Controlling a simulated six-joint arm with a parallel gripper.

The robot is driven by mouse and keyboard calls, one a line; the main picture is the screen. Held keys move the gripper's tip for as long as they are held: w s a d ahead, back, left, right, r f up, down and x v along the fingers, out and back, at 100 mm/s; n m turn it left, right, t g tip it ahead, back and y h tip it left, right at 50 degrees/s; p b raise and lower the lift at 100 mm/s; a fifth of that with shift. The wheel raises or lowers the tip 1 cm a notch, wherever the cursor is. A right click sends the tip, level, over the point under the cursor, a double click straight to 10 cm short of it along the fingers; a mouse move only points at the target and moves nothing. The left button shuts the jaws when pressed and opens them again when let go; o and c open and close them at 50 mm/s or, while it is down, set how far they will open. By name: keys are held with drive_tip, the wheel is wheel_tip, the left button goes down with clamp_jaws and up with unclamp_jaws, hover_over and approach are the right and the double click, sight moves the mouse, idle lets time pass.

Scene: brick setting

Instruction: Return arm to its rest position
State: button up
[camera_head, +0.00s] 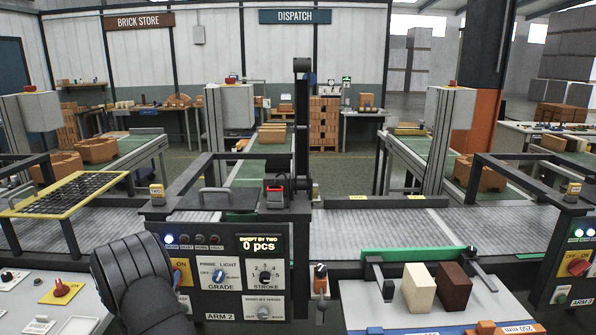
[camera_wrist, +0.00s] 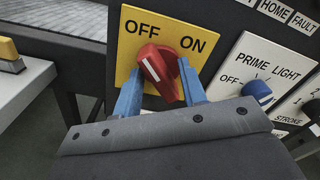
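In the wrist view a red rotary switch (camera_wrist: 160,72) sits on a yellow OFF/ON plate (camera_wrist: 198,24). Its white-marked end leans up and left, towards OFF. My gripper (camera_wrist: 159,70) has its two blue fingers spread on either side of the switch. Yellow shows between the left finger and the switch; the right finger is close beside it, and contact there is unclear. In the head view my dark arm (camera_head: 133,275) reaches up from the bottom left to the ARM 2 control panel (camera_head: 225,305). It hides the switch, most of the yellow plate and my fingers.
A fixture holding a cream brick (camera_head: 418,287) and a dark brown brick (camera_head: 453,286) stands right of the panel. A yellow-framed black grid (camera_head: 75,193) is at the left. A grey conveyor (camera_head: 390,228) runs behind the panel. A blue knob (camera_wrist: 257,92) is right of the fingers.

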drive_tip(key=m, duration=0.5)
idle(0.9)
